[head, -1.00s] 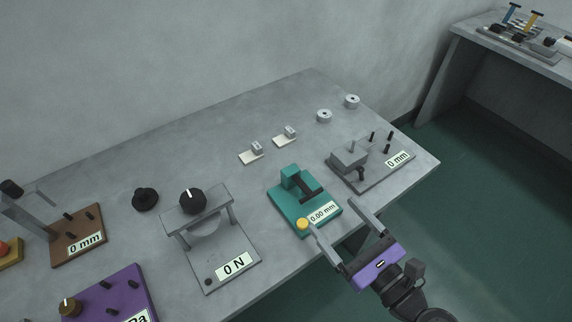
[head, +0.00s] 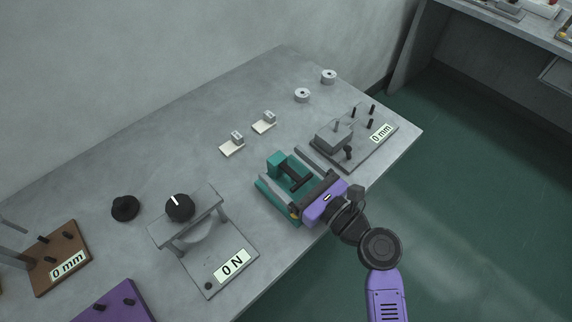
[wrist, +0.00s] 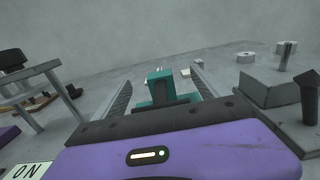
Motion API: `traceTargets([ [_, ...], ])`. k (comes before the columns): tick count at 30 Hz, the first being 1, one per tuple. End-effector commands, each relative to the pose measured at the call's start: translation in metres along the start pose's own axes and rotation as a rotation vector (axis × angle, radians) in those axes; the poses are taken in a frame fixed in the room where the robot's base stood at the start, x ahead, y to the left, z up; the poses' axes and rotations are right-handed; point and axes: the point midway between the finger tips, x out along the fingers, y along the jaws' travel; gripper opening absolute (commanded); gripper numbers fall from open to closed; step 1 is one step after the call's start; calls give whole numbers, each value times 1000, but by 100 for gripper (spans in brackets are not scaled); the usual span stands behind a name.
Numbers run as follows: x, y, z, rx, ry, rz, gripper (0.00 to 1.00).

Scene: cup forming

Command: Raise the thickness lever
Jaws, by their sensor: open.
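The teal thickness gauge (head: 277,161) stands near the table's front edge, with an upright teal block and a dark bar (head: 296,177) on its base. My purple gripper (head: 279,167) is open and low over it, one finger along each side. In the wrist view the gauge's teal block (wrist: 160,85) shows between the two grey fingers. The gripper body hides the gauge's front and its readout. A bit of yellow (head: 295,214) shows beside the gripper's left side. I cannot tell whether the fingers touch the gauge.
A grey device with posts (head: 350,143), reading 0 mm, stands close to the right. A press with a black knob (head: 180,207), reading 0 N, stands to the left. Small white pieces (head: 232,147) and metal discs (head: 302,96) lie behind. Bare table lies at the back left.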

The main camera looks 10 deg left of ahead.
Motion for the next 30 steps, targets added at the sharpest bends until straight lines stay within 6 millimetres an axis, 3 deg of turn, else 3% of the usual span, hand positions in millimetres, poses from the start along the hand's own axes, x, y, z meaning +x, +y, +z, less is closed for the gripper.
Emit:
traceTargets([
  [10,4,0,0,0,0,-1,83],
  [22,4,0,0,0,0,-1,4],
  [23,4,0,0,0,0,-1,0],
  [30,4,-2,2,0,7,-1,0],
])
